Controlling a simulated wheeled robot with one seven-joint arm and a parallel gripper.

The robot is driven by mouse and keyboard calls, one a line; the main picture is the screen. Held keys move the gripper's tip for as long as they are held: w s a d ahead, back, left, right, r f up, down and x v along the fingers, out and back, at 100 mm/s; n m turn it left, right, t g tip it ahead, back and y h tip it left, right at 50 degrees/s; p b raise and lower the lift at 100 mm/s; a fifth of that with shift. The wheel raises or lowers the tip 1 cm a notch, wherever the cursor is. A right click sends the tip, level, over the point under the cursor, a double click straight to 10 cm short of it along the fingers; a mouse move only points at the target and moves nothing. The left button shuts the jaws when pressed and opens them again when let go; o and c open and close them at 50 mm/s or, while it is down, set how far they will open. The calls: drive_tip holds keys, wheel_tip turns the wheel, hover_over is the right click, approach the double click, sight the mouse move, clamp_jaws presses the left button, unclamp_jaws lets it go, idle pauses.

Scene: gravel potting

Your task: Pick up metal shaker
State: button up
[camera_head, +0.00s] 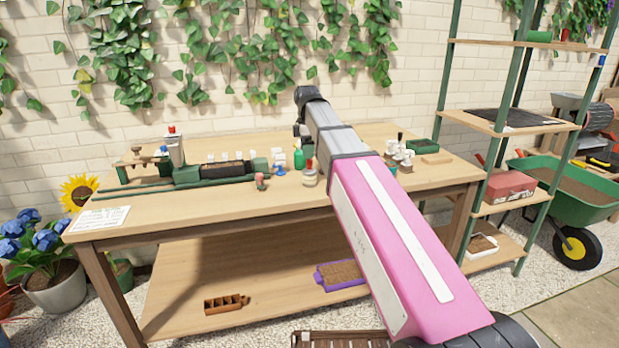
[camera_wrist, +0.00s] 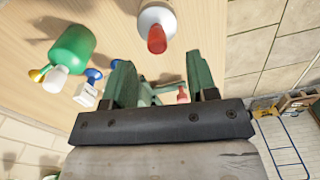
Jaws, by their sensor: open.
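A small silvery-white canister with a red top, which looks like the metal shaker (camera_head: 310,177), stands upright on the workbench near the end of my arm. In the wrist view the red-topped shaker (camera_wrist: 154,18) is at the top edge, partly cut off. My gripper (camera_wrist: 160,74) has its two green fingers apart with nothing held between them. The shaker lies beyond the fingertips, apart from them. In the head view my gripper is mostly hidden behind my own arm.
A green spray bottle (camera_wrist: 72,50) stands left of the shaker in the wrist view, with small blue and white items near it. White bottles (camera_head: 400,152) stand right. The bench's front strip is clear.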

sight(309, 161)
drive_tip(key=f, duration=0.4)
drive_tip(key=shift+w+d+f, duration=0.15)
drive_tip(key=shift+d+f, duration=0.15)
drive_tip(key=shift+f, duration=0.1)
clamp_jaws()
drive_tip(key=shift+r, duration=0.1)
drive_tip(key=shift+r, duration=0.45)
drive_tip(key=r, duration=0.3)
drive_tip(key=shift+s+a+r, duration=0.3)
drive_tip(key=shift+r, duration=0.05)
drive_tip(key=s+a+r, duration=0.6)
drive_tip(key=s+a, duration=0.1)
drive_tip(key=a, duration=0.1)
drive_tip(key=shift+s+r, duration=0.15)
drive_tip(key=shift+s, duration=0.1)
